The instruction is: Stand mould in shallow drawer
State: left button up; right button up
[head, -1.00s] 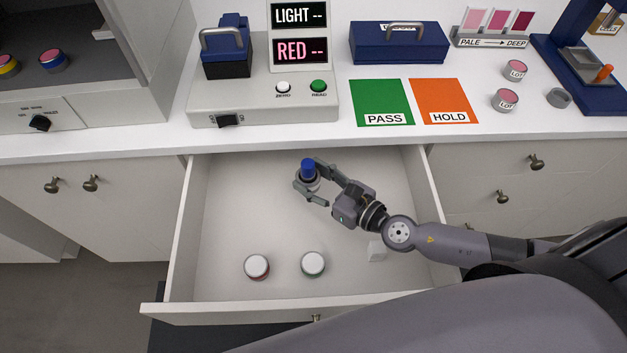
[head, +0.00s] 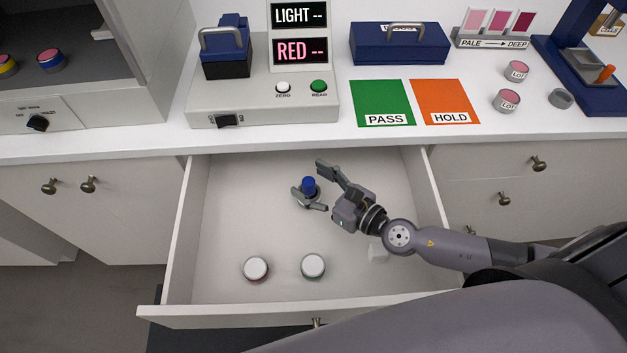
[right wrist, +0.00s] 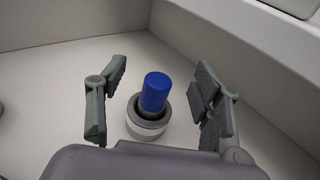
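The mould (head: 309,186), a short grey-white cylinder with a dark ring and a blue knob on top, stands upright on the floor of the open shallow drawer (head: 230,215), toward its back. It also shows in the right wrist view (right wrist: 148,124), upright between the fingers with a gap on each side. My right gripper (head: 322,185) is open around the mould and touches neither side that I can see. One finger partly covers the mould's base in the head view. My left gripper is not in view.
Two white-lidded jars (head: 256,268) (head: 313,265) stand near the drawer's front, and a small white block (head: 378,252) lies by my right arm. The drawer's left part is clear. The counter above holds a reader (head: 262,105) and green and orange mats (head: 382,100) (head: 444,100).

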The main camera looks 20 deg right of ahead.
jog(key=shift+o, duration=0.2)
jog(key=shift+r, duration=0.25)
jog(key=shift+r+p, duration=0.45)
jog(key=shift+p, duration=0.25)
jog(key=b+v, duration=0.2)
jog(key=v, duration=0.5)
jog(key=shift+s+b, duration=0.25)
jog(key=shift+b, duration=0.15)
jog(key=shift+d, duration=0.15)
